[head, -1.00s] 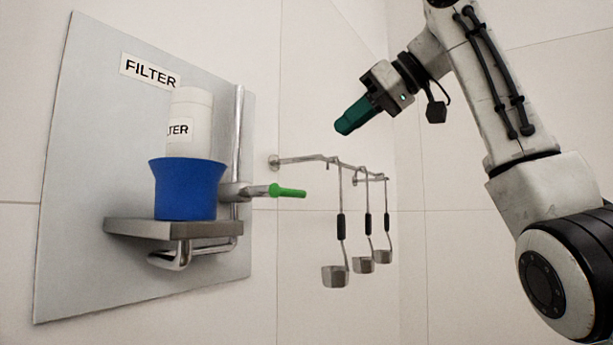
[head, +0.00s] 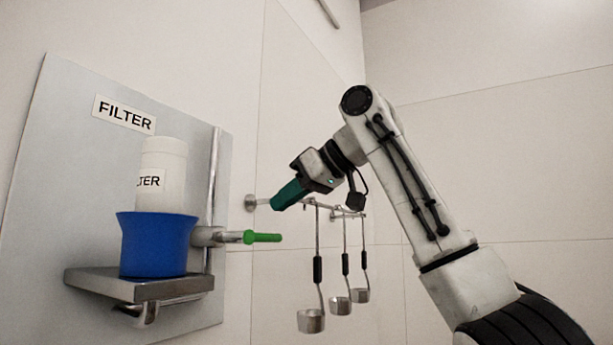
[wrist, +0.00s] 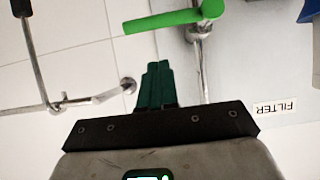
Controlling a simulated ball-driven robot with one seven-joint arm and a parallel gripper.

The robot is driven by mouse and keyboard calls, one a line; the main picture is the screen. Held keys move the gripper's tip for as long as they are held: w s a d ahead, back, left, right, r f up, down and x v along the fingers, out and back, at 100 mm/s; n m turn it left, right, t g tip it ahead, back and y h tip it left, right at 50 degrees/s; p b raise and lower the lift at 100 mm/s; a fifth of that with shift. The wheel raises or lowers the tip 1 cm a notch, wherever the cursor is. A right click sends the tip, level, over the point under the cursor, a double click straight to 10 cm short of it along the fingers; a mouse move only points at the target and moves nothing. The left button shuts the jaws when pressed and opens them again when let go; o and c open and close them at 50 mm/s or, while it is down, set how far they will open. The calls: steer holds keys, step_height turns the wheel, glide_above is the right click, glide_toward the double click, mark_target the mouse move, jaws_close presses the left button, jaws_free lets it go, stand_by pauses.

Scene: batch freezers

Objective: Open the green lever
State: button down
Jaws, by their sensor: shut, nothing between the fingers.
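The green lever (head: 262,237) sticks out to the right from a metal valve on a vertical pipe, beside the blue funnel. It lies roughly level. In the wrist view the green lever (wrist: 174,19) crosses the top of the picture, beyond my fingertips. My gripper (head: 275,205) has dark green fingers, pressed together and empty. In the head view it appears a little above and to the right of the lever, apart from it. In the wrist view my gripper (wrist: 157,66) points toward the lever with a gap between them.
A blue funnel (head: 155,245) holds a white canister (head: 163,178) on a metal shelf (head: 140,287) left of the lever. A grey panel (head: 75,170) with a FILTER label (head: 124,114) stands behind. Several ladles hang from a wall rail (head: 338,213) to the right.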

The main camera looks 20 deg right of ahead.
mark_target(252, 237)
steer(key=f, duration=0.2)
steer(key=w+f, duration=0.1)
steer(key=f, duration=0.1)
steer(key=shift+a, duration=0.35)
steer(key=shift+s, duration=0.1)
